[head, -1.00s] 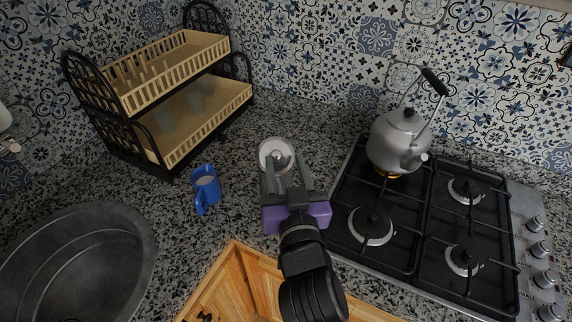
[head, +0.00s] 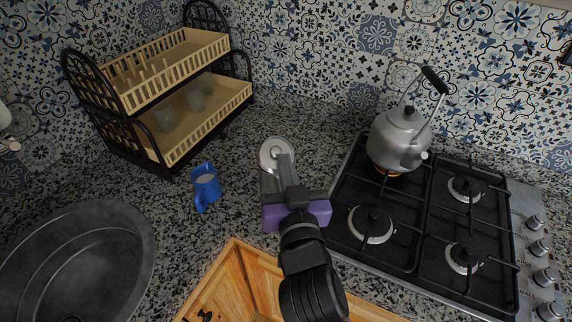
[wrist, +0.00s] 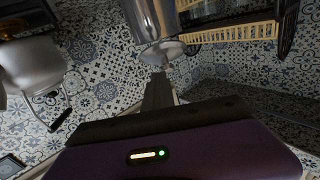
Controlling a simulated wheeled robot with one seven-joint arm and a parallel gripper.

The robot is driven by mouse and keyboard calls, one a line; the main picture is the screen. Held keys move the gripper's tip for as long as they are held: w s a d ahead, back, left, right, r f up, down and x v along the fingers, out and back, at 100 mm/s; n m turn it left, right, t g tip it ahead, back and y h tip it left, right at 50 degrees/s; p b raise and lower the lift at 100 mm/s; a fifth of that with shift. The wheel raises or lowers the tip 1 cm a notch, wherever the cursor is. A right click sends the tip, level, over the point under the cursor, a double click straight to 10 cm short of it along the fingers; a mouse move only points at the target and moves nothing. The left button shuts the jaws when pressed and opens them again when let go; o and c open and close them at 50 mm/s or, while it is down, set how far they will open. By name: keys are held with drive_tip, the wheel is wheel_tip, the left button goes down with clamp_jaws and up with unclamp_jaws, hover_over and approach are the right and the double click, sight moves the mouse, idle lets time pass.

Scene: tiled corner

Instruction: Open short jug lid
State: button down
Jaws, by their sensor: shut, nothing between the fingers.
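The short jug (wrist: 152,18) is a shiny metal cylinder, upside down in the wrist view. Its round pale lid (head: 270,148) shows from above in the head view, with a small knob in its middle. The fingers and wrist hide part of the lid and jug in the head view.
A two-tier dish rack (head: 178,140) is behind left, a sink (head: 75,262) front left. A kettle (head: 395,142) stands on the gas hob (head: 428,213) at right. Bare counter (head: 310,130) lies behind the jug.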

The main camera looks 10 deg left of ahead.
drive_tip(key=c, duration=2.1)
unclamp_jaws()
drive_tip(key=o, duration=0.9)
drive_tip(key=shift+c, duration=0.2)
drive_tip(key=b+v, duration=0.1)
drive_tip(key=v, duration=0.7)
drive_tip(key=shift+b, duration=0.35)
drive_tip(key=shift+w+r, duration=0.1)
